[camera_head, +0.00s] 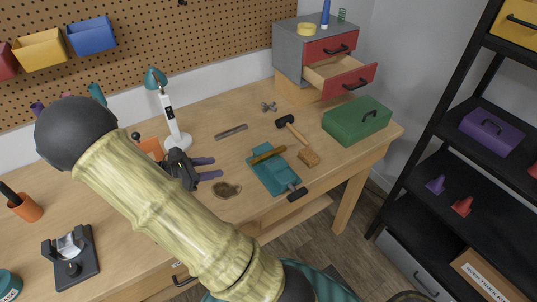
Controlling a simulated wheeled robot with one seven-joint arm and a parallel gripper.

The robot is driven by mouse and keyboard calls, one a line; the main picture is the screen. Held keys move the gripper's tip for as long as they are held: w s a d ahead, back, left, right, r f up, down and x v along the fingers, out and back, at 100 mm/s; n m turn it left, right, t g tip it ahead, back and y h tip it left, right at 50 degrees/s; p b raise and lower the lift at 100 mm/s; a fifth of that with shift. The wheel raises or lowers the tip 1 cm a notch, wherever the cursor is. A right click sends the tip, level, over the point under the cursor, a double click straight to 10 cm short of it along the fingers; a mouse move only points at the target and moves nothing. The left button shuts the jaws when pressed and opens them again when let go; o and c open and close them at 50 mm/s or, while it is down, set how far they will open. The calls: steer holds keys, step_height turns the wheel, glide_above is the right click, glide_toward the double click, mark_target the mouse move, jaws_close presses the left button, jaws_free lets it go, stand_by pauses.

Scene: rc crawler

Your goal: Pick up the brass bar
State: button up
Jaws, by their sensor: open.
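A brownish-gold bar (268,155), which looks like the brass bar, lies across the far end of a teal vise-like tool (272,177) on the wooden workbench. My gripper (214,168) is open, with its two purple-tipped fingers apart and pointing right. Nothing shows between the fingers. It is left of the bar and the teal tool, apart from both. My pale yellow arm crosses the front of the bench and hides part of it.
A grey flat bar (231,132) lies behind the gripper, and a brown dish-like piece (227,189) lies below it. A hammer (291,128), a wooden block (309,158) and a green box (357,121) are on the right.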

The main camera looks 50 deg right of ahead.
steer(key=p, duration=0.1)
glide_toward(253, 160)
steer(key=d+f, duration=0.2)
steer(key=shift+s+d, duration=0.25)
steer(key=shift+s, duration=0.15)
steer(key=shift+r+p+x, duration=0.15)
steer(key=shift+p+x, duration=0.2)
steer(key=shift+x, duration=0.95)
steer(key=shift+r+p+x, duration=0.15)
steer(key=shift+p+x, duration=0.2)
steer(key=shift+x, duration=0.95)
steer(key=shift+s+d, duration=0.15)
steer(key=shift+d, duration=0.05)
steer(key=shift+a, duration=0.1)
jaws_close()
